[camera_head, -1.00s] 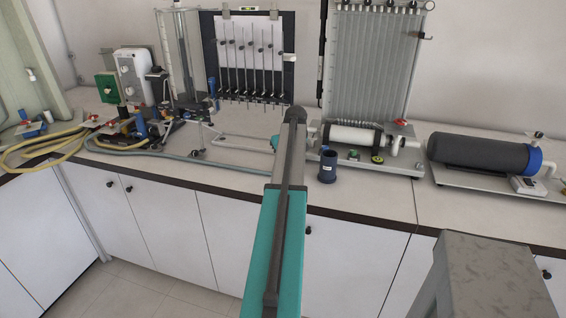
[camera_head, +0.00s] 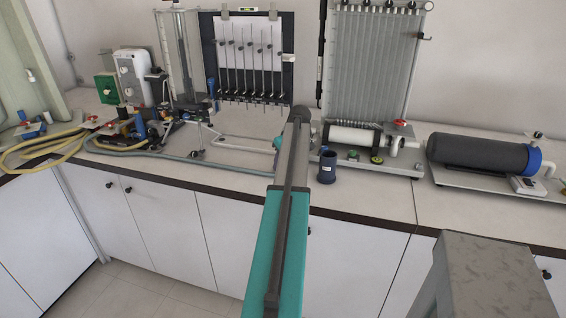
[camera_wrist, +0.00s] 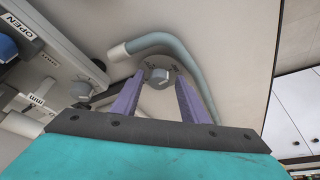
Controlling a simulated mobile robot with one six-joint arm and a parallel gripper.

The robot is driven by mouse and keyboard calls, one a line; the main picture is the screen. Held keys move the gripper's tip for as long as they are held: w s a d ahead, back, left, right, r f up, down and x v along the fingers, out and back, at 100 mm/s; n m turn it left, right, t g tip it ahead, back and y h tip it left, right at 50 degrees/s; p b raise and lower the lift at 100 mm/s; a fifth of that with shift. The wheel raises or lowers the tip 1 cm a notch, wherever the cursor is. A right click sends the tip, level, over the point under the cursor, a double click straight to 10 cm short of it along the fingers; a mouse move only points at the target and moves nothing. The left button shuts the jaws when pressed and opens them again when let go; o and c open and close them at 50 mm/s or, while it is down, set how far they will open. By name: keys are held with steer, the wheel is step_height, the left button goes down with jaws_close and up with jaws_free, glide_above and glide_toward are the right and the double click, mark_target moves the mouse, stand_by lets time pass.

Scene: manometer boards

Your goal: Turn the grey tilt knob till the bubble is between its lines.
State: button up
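In the wrist view a grey round knob (camera_wrist: 158,75) sits between the tips of my gripper's two purple fingers. My gripper (camera_wrist: 161,82) is open around it, one finger on each side; I cannot tell whether either finger touches it. A second grey knob (camera_wrist: 79,90) is to the left, beside a rail. In the head view a small yellow-green level (camera_head: 249,9) is on top of the dark manometer board (camera_head: 288,75); its bubble and lines are too small to read. My arm hides the fingers in the head view.
A grey-blue hose (camera_wrist: 165,42) curves close past the knob. A tall multi-tube board (camera_head: 370,60) and a black cylinder (camera_head: 480,154) are to the right. Yellow hoses (camera_head: 45,150) lie far left.

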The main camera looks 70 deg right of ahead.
steer(key=shift+r, duration=0.2)
steer(key=shift+r, duration=0.15)
steer(key=b+v, duration=0.2)
steer(key=v, duration=1.1)
steer(key=shift+s, duration=0.15)
steer(key=shift+a+r, duration=0.1)
stand_by(0.4)
